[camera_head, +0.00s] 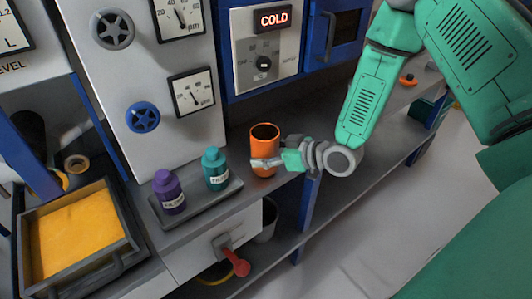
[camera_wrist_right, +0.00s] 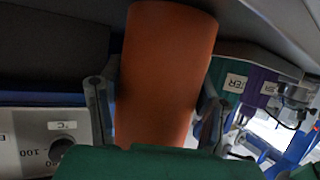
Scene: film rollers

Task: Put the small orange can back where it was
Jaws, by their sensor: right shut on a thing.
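The small orange can (camera_head: 264,143) is upright at the grey counter, right of the two bottles. It looks open-topped and dark inside. My right gripper (camera_head: 266,162) is shut on the can, with its fingers around the lower part. In the right wrist view the can (camera_wrist_right: 165,75) fills the middle, between the two fingers of my right gripper (camera_wrist_right: 155,112). I cannot tell whether the can's base touches the counter. My left gripper is not in view.
A grey tray (camera_head: 196,208) left of the can holds a purple bottle (camera_head: 168,192) and a teal bottle (camera_head: 215,169). A box of yellow material (camera_head: 75,235) stands far left. Behind is a panel with a COLD display (camera_head: 274,18). The counter (camera_head: 325,105) right of the can is largely clear.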

